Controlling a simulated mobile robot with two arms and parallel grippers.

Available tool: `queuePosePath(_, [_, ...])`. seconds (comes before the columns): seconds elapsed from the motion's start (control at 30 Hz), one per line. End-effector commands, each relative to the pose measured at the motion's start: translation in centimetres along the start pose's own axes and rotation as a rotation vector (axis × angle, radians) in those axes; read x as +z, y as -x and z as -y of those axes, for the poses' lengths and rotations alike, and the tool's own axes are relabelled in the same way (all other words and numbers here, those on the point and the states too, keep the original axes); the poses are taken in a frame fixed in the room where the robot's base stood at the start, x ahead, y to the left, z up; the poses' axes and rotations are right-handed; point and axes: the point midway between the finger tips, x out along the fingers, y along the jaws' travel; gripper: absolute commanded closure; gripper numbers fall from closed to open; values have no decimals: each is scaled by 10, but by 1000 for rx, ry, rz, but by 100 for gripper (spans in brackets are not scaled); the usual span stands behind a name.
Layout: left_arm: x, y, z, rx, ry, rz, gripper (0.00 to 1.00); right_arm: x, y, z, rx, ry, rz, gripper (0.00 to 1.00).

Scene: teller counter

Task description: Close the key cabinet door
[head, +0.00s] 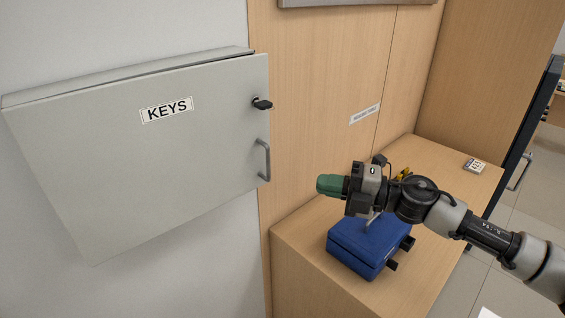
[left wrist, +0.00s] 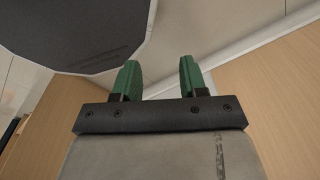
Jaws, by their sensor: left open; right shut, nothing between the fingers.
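The grey key cabinet (head: 130,72) hangs on the wall at the left of the head view. Its door (head: 170,150), labelled KEYS, lies over the front. A thin dark line shows along the top right edge, and I cannot tell whether the door is fully flush. The door has a dark latch knob (head: 262,104) and a grey handle (head: 263,160) at its right side. My right gripper (head: 328,185) is shut and empty, right of the handle and apart from the door. My left gripper (left wrist: 156,80) shows only in the left wrist view, open and empty.
A wooden counter (head: 300,285) stands right of the cabinet. A blue case (head: 362,248) lies on it, below my right gripper. A small keypad-like device (head: 475,166) sits farther back. A dark door (head: 520,140) stands at the right.

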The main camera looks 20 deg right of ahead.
Motion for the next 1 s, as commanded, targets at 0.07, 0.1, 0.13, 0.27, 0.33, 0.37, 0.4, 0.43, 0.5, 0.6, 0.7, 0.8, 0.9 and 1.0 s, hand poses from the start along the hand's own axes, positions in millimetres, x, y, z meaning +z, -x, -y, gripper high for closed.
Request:
queuePosePath(0.07, [0,8,0,0,0,1,57,1,-9,-5,4,3,0,100])
queuePosePath(0.1, [-1,12,0,0,0,1,57,1,-13,-6,5,1,2,100])
queuePosePath(0.13, [-1,14,0,0,0,0,57,1,-17,-6,4,2,1,100])
queuePosePath(0.27, [-4,25,-4,5,1,-3,57,0,-34,-7,4,3,-1,100])
queuePosePath(0.33, [-6,33,-7,10,1,-6,57,1,-46,-7,5,1,1,100])
queuePosePath(0.37, [-8,37,-8,11,1,-7,57,1,-51,-8,5,0,0,100])
queuePosePath(0.4, [-9,41,-9,13,1,-9,57,0,-58,-8,5,2,-2,100])
queuePosePath(0.43, [-10,45,-10,14,1,-10,57,0,-64,-8,5,0,-1,100])
queuePosePath(0.5, [-12,54,-10,15,-1,-13,57,0,-79,-9,5,1,0,100])
queuePosePath(0.6, [-13,58,-10,15,-1,-14,57,10,-91,-4,2,1,2,100])
queuePosePath(0.7, [-14,62,-9,14,-2,-14,57,19,-99,-3,1,0,1,100])
queuePosePath(0.8, [-14,65,-9,13,-2,-14,57,25,-104,-2,1,1,2,100])
queuePosePath(0.9, [-14,66,-8,12,-2,-14,57,28,-108,-1,0,1,0,100])
queuePosePath(1.0, [-14,66,-7,11,-2,-14,57,29,-108,0,-1,1,0,100])
